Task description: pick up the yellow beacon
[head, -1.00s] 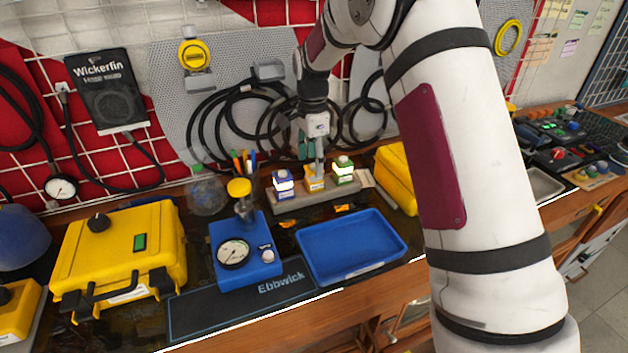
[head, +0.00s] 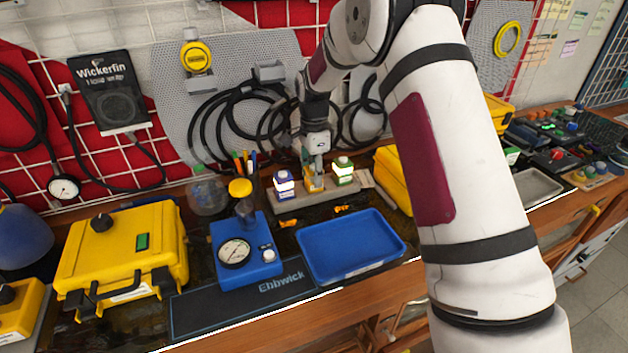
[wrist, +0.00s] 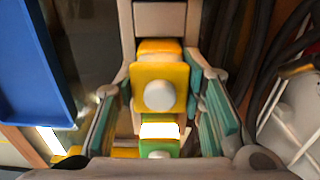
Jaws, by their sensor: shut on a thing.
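The yellow beacon (head: 313,185) stands between a blue-purple beacon (head: 284,184) and a green beacon (head: 343,170) on a grey rack (head: 318,199) at the back of the bench. My gripper (head: 314,177) points down over it and hides much of it in the head view. In the wrist view, the yellow beacon (wrist: 160,72) with its pale round knob sits between the teal-padded fingers of my gripper (wrist: 160,105). The gripper is shut on it. It seems to be still at the rack. The green beacon also shows just below it in the wrist view (wrist: 160,147).
A blue tray (head: 350,268) lies in front of the rack. A blue gauge box (head: 246,268) and a yellow case (head: 122,255) stand to the left, another yellow case (head: 393,178) to the right. Black hoses (head: 245,115) hang behind.

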